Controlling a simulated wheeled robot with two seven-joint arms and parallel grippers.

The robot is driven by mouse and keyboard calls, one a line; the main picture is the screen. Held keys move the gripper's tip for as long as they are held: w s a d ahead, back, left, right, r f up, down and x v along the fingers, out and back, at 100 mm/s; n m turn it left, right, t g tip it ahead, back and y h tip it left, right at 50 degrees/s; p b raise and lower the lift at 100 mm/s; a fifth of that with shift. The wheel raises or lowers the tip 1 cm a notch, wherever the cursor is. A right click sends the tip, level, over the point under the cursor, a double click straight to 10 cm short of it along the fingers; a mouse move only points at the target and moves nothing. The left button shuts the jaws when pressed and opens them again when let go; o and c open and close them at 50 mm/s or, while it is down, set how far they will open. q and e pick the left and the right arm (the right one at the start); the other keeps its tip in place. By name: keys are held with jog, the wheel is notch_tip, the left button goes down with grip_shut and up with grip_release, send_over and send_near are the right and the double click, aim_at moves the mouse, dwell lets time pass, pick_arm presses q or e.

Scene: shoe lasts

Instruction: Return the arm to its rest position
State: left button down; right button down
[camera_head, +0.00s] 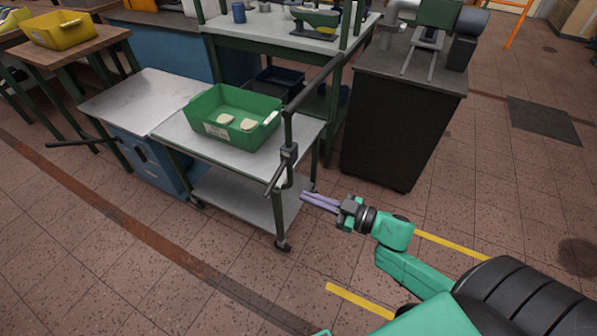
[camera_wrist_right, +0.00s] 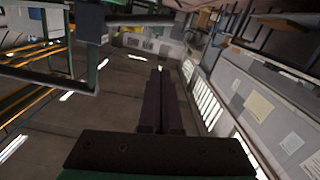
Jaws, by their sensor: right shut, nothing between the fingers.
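My right gripper (camera_head: 304,201) is shut and empty, with its purple fingers together, out over the floor just right of the cart. In the right wrist view its closed fingers (camera_wrist_right: 159,85) point away with nothing between them. A green bin (camera_head: 200,103) stands on the top of the metal cart (camera_head: 183,133). Two pale shoe lasts (camera_head: 248,125) lie in the bin. My left gripper is not in view.
The cart's dark handle (camera_head: 289,154) stands close to my right gripper's fingertips. A dark cabinet (camera_head: 395,125) is behind the gripper. A yellow bin (camera_head: 62,31) sits on a table at far left. The tiled floor in front is clear.

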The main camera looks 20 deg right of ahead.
jog(key=s+d+f+m+g+h, duration=0.1)
jog(key=s+d+f+m+h, duration=0.2)
jog(key=f, duration=0.6)
jog(key=s+d+f+m+g+h, duration=0.1)
jog(key=s+d+f+h, duration=0.15)
jog(key=d+f, duration=0.4)
jog(key=s+d+f+m+g+h, duration=0.15)
jog(key=f+h, duration=0.25)
jog(key=f, duration=0.7)
jog(key=s+a+f+g, duration=0.1)
jog(key=s+f+g, duration=0.2)
jog(key=s+f, duration=0.2)
jog(key=s+a+f+m+g+h, duration=0.1)
jog(key=s+a+f+g, duration=0.1)
jog(key=s+f, duration=0.4)
jog(key=s+a+f+g+p, duration=0.1)
jog(key=s+f+g, duration=0.3)
jog(key=s, duration=1)
jog(key=shift+a+f+m, duration=0.35)
jog(key=shift+a+f, duration=0.3)
jog(key=shift+f, duration=0.05)
jog(key=shift+h, duration=0.25)
